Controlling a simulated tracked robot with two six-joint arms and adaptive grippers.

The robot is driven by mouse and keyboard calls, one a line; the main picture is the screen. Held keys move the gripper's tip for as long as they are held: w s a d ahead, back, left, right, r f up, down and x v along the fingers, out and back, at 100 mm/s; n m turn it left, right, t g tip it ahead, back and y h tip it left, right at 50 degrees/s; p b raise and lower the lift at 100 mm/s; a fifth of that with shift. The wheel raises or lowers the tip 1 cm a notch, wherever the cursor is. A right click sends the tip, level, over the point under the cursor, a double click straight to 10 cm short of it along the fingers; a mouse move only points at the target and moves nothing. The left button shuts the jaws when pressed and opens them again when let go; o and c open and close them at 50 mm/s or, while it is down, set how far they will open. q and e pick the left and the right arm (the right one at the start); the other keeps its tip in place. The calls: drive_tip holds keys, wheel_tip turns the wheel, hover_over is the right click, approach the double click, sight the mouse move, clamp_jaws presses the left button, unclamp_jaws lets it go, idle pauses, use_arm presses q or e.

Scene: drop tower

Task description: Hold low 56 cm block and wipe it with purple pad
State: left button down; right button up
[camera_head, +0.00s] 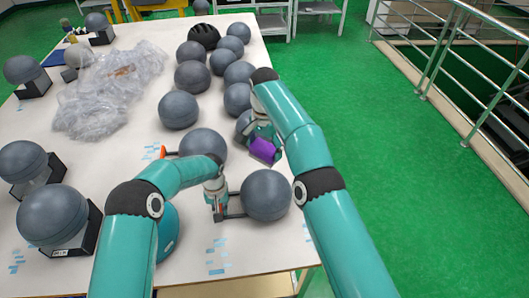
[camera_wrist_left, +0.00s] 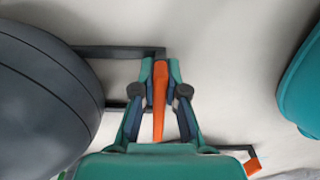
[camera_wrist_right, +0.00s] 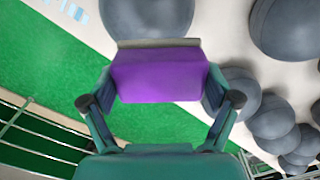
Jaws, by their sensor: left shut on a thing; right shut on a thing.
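A dark grey ball (camera_head: 266,194) sits near the table's front right edge, with a black bracket and an orange handle (camera_wrist_left: 159,95) at its left. It looks round, not like a block. My left gripper (camera_head: 218,214) is shut on this handle, and the ball shows at the left in the left wrist view (camera_wrist_left: 40,95). My right gripper (camera_wrist_right: 158,85) is shut on a purple pad (camera_wrist_right: 158,76), above and beyond the ball in the head view (camera_head: 263,150). In the right wrist view a ball (camera_wrist_right: 147,18) lies just past the pad; I cannot tell whether they touch.
Another ball (camera_head: 203,142) with an orange handle (camera_head: 163,152) stands just behind. Several grey balls fill the table's right side; others sit on black stands (camera_head: 82,240) at left. Crumpled clear plastic (camera_head: 108,90) lies at back left. Green floor and a railing (camera_head: 440,60) are at right.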

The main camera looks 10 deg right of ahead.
idle(0.4)
use_arm(q)
drive_tip(key=c, duration=1.1)
unclamp_jaws()
drive_tip(key=shift+c, duration=0.2)
wheel_tip(320, 180, up, 12)
drive_tip(key=shift+f, duration=0.1)
use_arm(e)
drive_tip(key=shift+s, duration=0.1)
